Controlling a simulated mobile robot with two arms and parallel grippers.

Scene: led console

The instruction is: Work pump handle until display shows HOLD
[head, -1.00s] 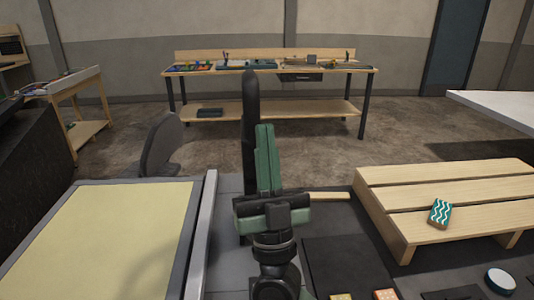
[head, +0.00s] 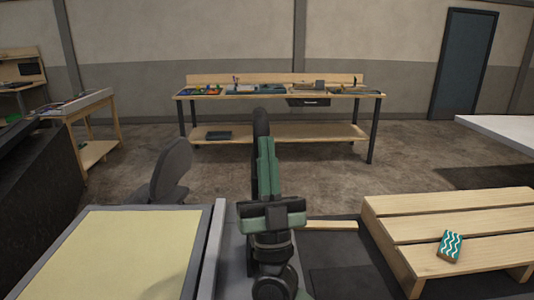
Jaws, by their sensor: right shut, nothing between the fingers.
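A tall dark upright bar with a rounded top (head: 261,122) stands at the middle of the head view; it may be the pump handle, but I cannot be sure. My right gripper (head: 266,140) points up and away, its green fingers shut with nothing between them. It is in front of the dark bar and hides much of it; I cannot tell whether they touch. No display and no HOLD reading can be seen. My left gripper is not in view.
A grey-framed cream panel (head: 105,255) lies at the lower left. A slatted wooden stand (head: 455,222) with a teal wavy-patterned block (head: 450,246) on it is at the right. A dark chair (head: 170,170) and a wooden bench (head: 275,92) stand beyond, with open floor between.

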